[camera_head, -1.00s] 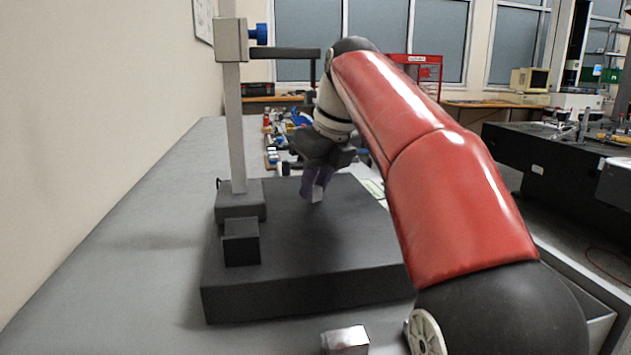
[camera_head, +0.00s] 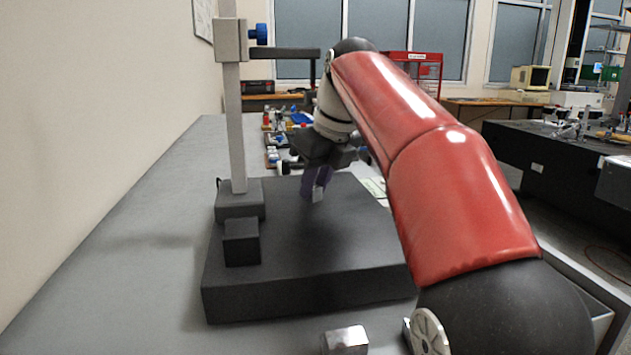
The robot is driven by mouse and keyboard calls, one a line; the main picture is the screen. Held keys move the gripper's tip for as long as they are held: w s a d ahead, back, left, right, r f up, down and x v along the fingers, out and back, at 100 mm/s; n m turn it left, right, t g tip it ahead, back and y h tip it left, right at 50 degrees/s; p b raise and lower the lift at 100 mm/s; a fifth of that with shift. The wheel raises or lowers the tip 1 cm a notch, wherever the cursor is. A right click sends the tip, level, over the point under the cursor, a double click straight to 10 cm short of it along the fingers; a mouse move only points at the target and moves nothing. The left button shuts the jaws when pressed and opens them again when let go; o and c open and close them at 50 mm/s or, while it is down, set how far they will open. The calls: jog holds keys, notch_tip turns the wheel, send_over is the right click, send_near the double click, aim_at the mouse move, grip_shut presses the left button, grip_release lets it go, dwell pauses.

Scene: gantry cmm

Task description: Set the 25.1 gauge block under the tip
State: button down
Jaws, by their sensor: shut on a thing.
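My gripper (camera_head: 316,184) has purple fingers and is shut on a small pale gauge block (camera_head: 318,195). It holds the block at or just above the top of the dark surface plate (camera_head: 320,245); I cannot tell whether they touch. A stand with a pale upright post (camera_head: 235,125) rises from the plate's left side. Its dark horizontal arm (camera_head: 285,53) reaches right, above my gripper. The tip under that arm is hidden or too small to make out beside my arm.
A dark block (camera_head: 241,242) stands in front of the post's base. A shiny metal block (camera_head: 346,340) lies on the grey table (camera_head: 110,240) at the front. Several small items lie behind the plate.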

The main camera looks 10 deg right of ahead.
jog(key=shift+f, duration=0.3)
jog(key=c, duration=1.2)
grip_release()
jog(key=shift+o, duration=0.2)
